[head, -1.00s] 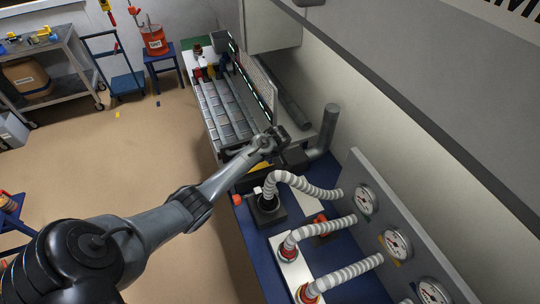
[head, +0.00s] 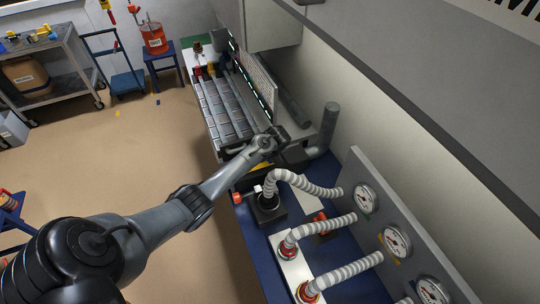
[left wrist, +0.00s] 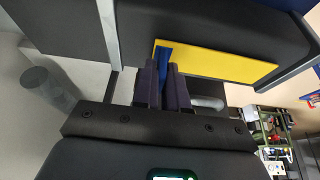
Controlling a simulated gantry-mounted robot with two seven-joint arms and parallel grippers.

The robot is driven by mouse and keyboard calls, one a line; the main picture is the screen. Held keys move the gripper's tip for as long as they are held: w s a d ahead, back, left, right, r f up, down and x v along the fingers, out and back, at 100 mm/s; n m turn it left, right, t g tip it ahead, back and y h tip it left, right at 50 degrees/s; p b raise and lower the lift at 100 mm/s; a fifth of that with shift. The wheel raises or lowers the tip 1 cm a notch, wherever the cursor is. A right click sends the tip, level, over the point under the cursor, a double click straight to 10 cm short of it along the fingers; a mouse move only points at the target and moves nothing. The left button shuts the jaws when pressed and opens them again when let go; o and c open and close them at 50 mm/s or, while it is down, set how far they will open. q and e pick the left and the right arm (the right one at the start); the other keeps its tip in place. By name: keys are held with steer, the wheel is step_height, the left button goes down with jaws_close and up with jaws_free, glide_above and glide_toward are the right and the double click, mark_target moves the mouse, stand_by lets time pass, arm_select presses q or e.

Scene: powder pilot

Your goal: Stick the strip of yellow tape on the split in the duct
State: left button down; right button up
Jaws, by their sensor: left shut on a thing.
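The yellow tape strip (left wrist: 222,63) shows in the left wrist view, flat and slightly slanted, with a blue tab (left wrist: 163,60) at its left end. My left gripper (left wrist: 164,78) is shut on this blue tab, and the strip stretches out to the right. Behind the strip is a dark rounded body (left wrist: 215,27), probably the duct; I cannot tell whether the strip touches it. No split can be made out. In the head view my left gripper (head: 277,139) is beside the dark duct part (head: 293,157) at the bench's near end. My right gripper is not in view.
A grey upright pipe (head: 330,120) stands just right of my left gripper. White ribbed hoses (head: 310,186) and a gauge panel (head: 382,222) are nearer. A slatted conveyor (head: 225,108) lies beyond. The floor (head: 150,150) on the left is mostly clear.

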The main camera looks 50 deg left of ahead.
arm_select(q)
steer(key=shift+f, duration=0.1)
stand_by(0.5)
steer(key=shift+f, duration=0.25)
stand_by(0.6)
steer(key=c, duration=1.1)
jaws_free()
steer(key=shift+r, duration=0.1)
steer(key=shift+r+p, duration=0.35)
steer(key=shift+r, duration=0.05)
step_height(320, 180, up, 5)
steer(key=p, duration=0.5)
steer(key=shift+p, duration=0.4)
